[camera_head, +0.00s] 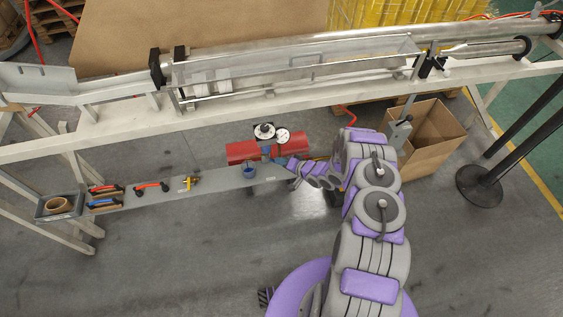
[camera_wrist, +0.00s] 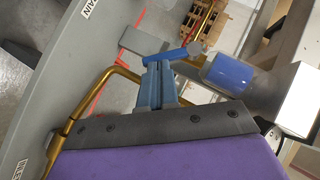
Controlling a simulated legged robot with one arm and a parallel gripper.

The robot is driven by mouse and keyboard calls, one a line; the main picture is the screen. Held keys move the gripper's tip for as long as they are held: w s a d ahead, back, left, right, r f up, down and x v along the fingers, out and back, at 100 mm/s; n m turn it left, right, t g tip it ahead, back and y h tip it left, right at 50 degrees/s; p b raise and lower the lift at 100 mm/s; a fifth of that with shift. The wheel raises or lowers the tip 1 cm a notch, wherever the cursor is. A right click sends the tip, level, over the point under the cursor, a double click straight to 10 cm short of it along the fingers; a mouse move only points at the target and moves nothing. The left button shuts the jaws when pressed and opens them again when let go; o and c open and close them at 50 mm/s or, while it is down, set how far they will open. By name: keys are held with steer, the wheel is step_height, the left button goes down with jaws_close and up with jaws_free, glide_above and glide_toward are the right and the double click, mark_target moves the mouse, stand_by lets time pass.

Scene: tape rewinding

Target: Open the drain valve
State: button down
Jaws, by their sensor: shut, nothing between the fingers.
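In the wrist view, my gripper (camera_wrist: 158,66) is shut, its blue fingers pressed together and pointing up the picture. A flat blue lever (camera_wrist: 168,56) lies across the view right at the fingertips; I cannot tell whether they touch. It looks like the drain valve's handle and runs toward a small metal fitting (camera_wrist: 196,50). In the head view, my gripper (camera_head: 277,159) is beside the red tank (camera_head: 243,152) at the shelf's right end; the lever is too small to tell there.
A blue cylinder (camera_wrist: 230,73) on a metal body stands close right of the fingers. A bent brass rod (camera_wrist: 95,92) passes on their left. A gauge (camera_head: 283,135) sits by the tank. A cardboard box (camera_head: 432,135) stands right.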

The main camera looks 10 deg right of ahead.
steer(key=shift+a+f+m+y+b, duration=0.3)
steer(key=shift+f+y+b, duration=0.1)
steer(key=shift+f+b, duration=0.55)
steer(key=shift+r, duration=0.3)
steer(key=shift+r, duration=0.7)
steer(key=shift+r, duration=0.1)
